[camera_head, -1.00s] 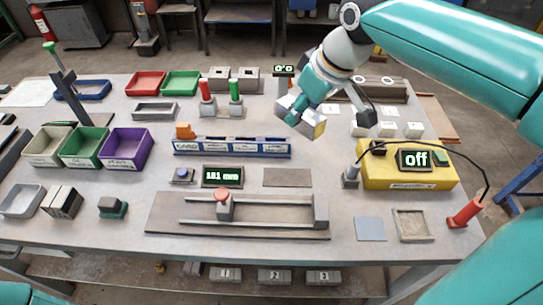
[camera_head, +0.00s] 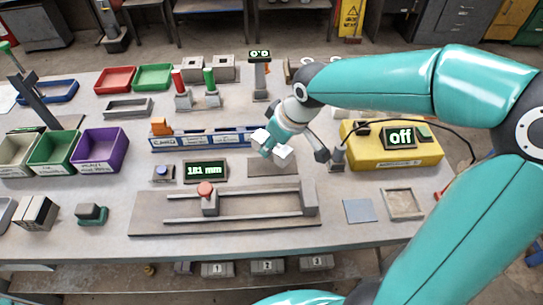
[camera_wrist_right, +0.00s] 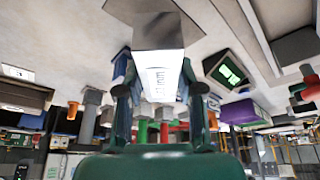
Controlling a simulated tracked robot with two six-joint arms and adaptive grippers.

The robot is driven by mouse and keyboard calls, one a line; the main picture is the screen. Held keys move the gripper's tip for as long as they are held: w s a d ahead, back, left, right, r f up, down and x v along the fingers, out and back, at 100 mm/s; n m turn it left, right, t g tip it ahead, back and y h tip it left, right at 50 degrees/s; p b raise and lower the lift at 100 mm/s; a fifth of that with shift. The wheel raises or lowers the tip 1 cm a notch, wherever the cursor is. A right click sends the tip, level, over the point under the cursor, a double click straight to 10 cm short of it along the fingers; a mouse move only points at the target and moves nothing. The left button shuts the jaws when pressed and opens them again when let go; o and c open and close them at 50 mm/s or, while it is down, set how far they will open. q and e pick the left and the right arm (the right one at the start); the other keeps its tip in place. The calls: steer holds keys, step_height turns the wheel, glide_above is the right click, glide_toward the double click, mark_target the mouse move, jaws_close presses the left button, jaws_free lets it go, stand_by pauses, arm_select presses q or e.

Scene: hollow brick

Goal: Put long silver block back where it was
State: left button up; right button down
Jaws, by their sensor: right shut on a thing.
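My right gripper (camera_head: 271,148) is above the table, in front of the right end of the blue labelled rack (camera_head: 201,138) and over the back of the flat grey plate (camera_head: 262,170) in the head view. In the right wrist view its two dark fingers (camera_wrist_right: 158,92) are shut on a silver block (camera_wrist_right: 157,30). The block's grey face sticks out past the fingertips, with a bright face bearing small marks between them. In the head view pale pieces show at the gripper, but I cannot tell block from fingertips. My left gripper is out of view.
A slider rig (camera_head: 220,229) stands in front, with a 181 mm display (camera_head: 205,171) behind it. A yellow box (camera_head: 371,155) reading off is to the right, with a cable. Purple (camera_head: 98,149) and green bins (camera_head: 54,151) stand left.

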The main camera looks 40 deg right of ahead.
mark_target(274, 154)
steer(key=shift+f, duration=2.15)
steer(key=shift+f+b, duration=0.1)
steer(key=shift+b, duration=0.2)
steer(key=c, duration=0.7)
jaws_free()
steer(key=shift+s+r, duration=0.1)
steer(key=shift+r, duration=0.35)
steer(key=p+v, duration=0.1)
steer(key=v, duration=1)
steer(key=shift+s, duration=0.2)
steer(key=shift+s, duration=0.1)
